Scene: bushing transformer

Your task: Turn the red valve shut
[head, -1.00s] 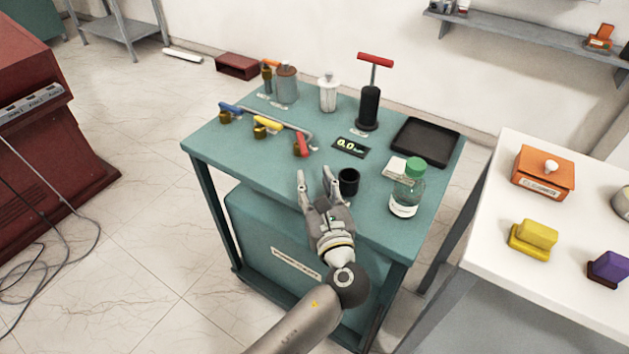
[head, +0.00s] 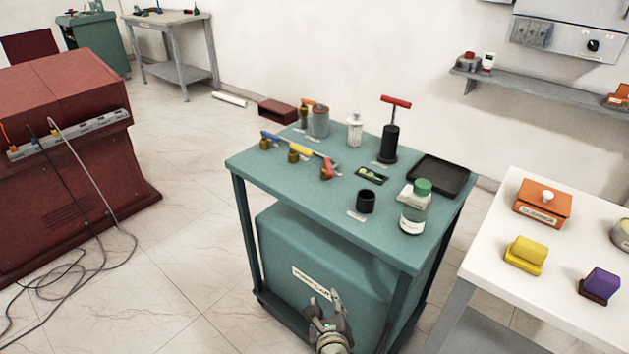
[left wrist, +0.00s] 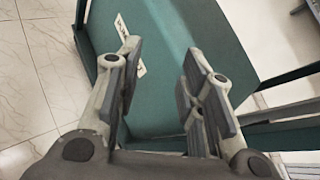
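The red valve handle (head: 328,166) sits on a brass valve at the near end of a thin pipe on the teal cart (head: 300,190). It appears to point across the pipe, while the blue handle (head: 270,135) and yellow handle (head: 300,150) lie roughly along it. My left gripper (head: 325,300) is at the bottom of the head view, well below the tabletop, in front of the teal box under it and away from the valve. In the left wrist view my left gripper (left wrist: 165,75) is open and empty, with the teal box beyond its fingers. My right gripper is not in view.
A black cup (head: 366,201), a green-capped bottle (head: 415,207), a small display (head: 371,175), a black tray (head: 438,176) and a red-handled pump (head: 390,140) stand on the cart. The white table (head: 490,235) is to the right. The cart top's front left is clear.

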